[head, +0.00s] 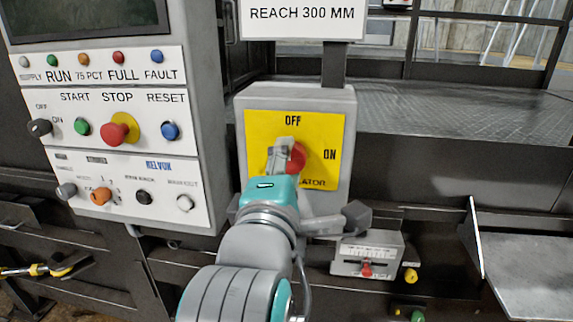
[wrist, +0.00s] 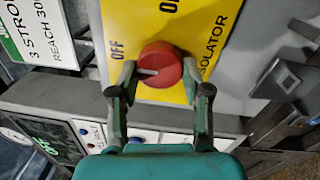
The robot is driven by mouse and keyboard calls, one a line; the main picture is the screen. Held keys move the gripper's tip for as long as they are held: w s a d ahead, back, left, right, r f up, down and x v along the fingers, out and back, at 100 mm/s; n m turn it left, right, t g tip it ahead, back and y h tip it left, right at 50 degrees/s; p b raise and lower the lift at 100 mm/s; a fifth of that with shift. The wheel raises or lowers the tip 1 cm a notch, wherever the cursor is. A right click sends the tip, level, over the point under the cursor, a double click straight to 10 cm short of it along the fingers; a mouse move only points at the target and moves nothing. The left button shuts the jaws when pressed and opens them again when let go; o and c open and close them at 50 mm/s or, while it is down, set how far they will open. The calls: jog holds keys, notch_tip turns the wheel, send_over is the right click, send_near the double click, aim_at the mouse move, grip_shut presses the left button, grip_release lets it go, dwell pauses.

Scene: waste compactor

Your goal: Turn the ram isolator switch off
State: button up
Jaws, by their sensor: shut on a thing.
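The ram isolator switch is a red round knob (head: 297,158) on a yellow plate (head: 325,130) on a grey box. OFF is printed above it and ON to its right. In the wrist view the red knob (wrist: 165,66) sits between the two fingers of my gripper (wrist: 160,88), which is shut on it. A pale mark on the knob points left there, roughly toward the OFF side. In the head view my gripper (head: 283,160) covers the knob's left part and some of the lower label.
A control panel (head: 125,145) with a red stop button (head: 118,130) and several knobs stands close on the left. A small grey box (head: 367,256) with a red slider is below right. A metal ledge (head: 530,265) juts out at right.

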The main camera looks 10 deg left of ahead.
jog(key=o, duration=1.2)
jog(key=shift+s+a+f, duration=0.1)
jog(key=shift+s+f, duration=0.05)
jog(key=shift+s, duration=1.7)
jog(key=shift+s+a+f, duration=0.1)
jog(key=shift+s+f, duration=0.05)
jog(key=shift+s, duration=1.7)
